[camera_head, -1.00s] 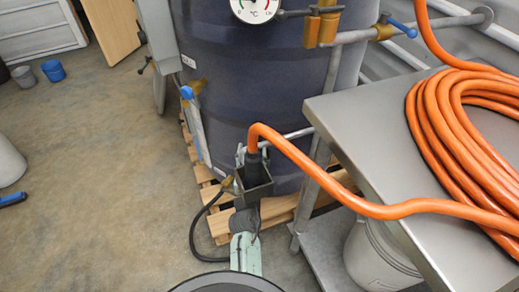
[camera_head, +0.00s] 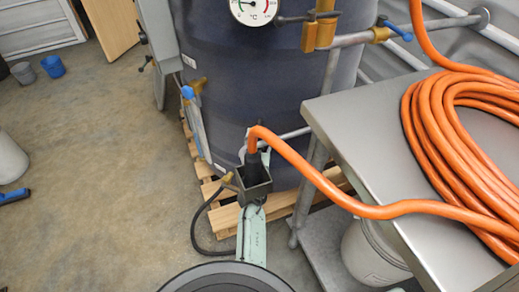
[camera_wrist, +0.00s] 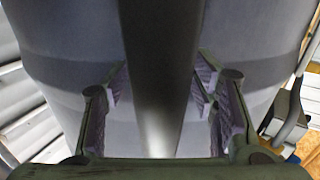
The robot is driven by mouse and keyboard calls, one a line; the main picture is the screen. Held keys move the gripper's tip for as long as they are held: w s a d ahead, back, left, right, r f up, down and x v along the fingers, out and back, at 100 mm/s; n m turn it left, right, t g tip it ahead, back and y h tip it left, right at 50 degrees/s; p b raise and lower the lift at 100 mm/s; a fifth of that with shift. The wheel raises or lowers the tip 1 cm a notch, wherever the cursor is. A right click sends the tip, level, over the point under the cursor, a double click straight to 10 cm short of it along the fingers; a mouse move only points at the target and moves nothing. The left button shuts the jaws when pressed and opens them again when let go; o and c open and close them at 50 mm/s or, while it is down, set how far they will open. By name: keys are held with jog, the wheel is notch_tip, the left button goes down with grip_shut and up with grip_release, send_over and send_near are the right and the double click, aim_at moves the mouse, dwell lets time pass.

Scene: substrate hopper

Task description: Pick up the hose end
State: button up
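The orange hose (camera_head: 335,190) runs left from its coil, bends down and ends in a black end piece (camera_head: 254,162).
The tank (camera_head: 235,65) stands on a wooden pallet (camera_head: 225,216) behind the box. A steel table (camera_head: 350,110) with the hose coil (camera_head: 445,150) is at the right, a white bucket (camera_head: 370,255) beneath it. A thin black hose (camera_head: 193,230) loops left of the box. The left floor is mostly open.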

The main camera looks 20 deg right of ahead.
grip_shut()
dwell(0.5)
